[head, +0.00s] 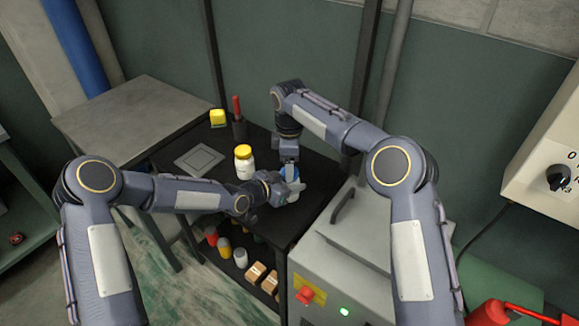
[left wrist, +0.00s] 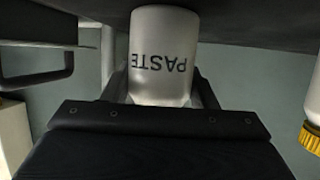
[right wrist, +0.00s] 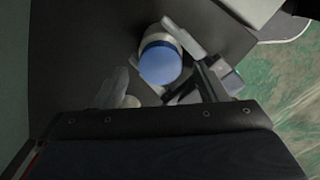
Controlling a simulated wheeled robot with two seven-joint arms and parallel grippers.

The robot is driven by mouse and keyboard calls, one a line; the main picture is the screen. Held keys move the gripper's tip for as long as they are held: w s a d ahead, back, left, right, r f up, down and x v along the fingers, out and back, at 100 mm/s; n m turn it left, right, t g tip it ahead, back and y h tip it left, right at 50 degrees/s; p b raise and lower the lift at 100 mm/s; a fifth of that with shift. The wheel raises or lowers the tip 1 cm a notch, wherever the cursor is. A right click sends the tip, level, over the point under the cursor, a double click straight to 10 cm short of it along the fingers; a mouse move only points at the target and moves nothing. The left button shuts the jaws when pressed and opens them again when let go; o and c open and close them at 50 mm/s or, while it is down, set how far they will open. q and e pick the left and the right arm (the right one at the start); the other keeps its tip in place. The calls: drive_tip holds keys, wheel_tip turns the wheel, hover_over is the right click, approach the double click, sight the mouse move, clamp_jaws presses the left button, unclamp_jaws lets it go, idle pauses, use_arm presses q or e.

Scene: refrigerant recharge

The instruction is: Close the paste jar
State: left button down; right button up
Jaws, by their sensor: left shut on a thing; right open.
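The white paste jar (left wrist: 162,60), lettered PASTE, appears upside down in the left wrist view. My left gripper (head: 290,190) is shut on it at the black bench. The blue lid (right wrist: 160,63) shows on top of the jar in the right wrist view; whether it is screwed tight cannot be told. In the head view only a bit of the blue lid (head: 293,170) shows between the grippers. My right gripper (head: 290,160) points down over the lid.
A white bottle with a yellow cap (head: 244,165) stands left of the grippers. A grey machine with a handle (head: 342,205) borders the right.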

wheel_tip(320, 180, up, 3)
drive_tip(key=shift+f, duration=0.2)
drive_tip(key=o, duration=0.5)
drive_tip(key=shift+o, duration=0.2)
drive_tip(key=shift+r, duration=0.1)
wheel_tip(320, 180, up, 7)
drive_tip(key=shift+r, duration=0.15)
use_arm(q)
drive_tip(key=shift+c, duration=2.4)
unclamp_jaws()
